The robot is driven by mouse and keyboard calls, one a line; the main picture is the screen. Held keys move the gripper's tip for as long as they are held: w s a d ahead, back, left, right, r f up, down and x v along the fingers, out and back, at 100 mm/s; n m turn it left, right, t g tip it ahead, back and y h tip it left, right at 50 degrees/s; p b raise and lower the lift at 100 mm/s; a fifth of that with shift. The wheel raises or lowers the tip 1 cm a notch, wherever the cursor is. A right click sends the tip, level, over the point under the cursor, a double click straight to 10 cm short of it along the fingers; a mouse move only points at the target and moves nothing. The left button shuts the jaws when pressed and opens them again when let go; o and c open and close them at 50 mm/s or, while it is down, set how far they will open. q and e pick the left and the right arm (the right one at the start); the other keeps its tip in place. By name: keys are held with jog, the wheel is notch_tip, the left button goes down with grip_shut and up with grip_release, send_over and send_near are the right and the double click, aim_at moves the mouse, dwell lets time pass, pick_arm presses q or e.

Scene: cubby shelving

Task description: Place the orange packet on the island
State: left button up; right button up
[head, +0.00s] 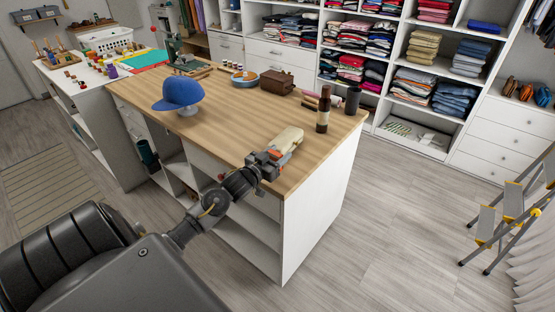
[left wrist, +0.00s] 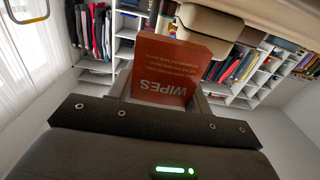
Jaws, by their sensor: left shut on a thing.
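The island (head: 225,125) is a white cabinet with a wooden top. My left gripper (head: 270,160) is over its front edge, near the right corner. In the left wrist view the gripper is shut on the orange packet (left wrist: 165,72), whose printed word WIPES appears upside down. In the head view only small bits of orange show at the jaws. A cream-coloured piece (head: 287,139) lies just beyond them and also shows in the left wrist view (left wrist: 208,20); I cannot tell whether it belongs to the packet. Whether the packet touches the top is unclear. My right gripper is not in view.
A brown bottle (head: 323,115) and a dark cylinder (head: 352,101) stand near the right corner. The middle of the top is clear. A stepladder (head: 513,205) stands at right.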

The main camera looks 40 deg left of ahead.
pick_arm(q)
notch_tip(320, 180, down, 2)
jog(key=shift+f, duration=0.3)
jog(key=shift+f, duration=0.15)
jog(key=o, duration=1)
jog(key=shift+c, duration=0.2)
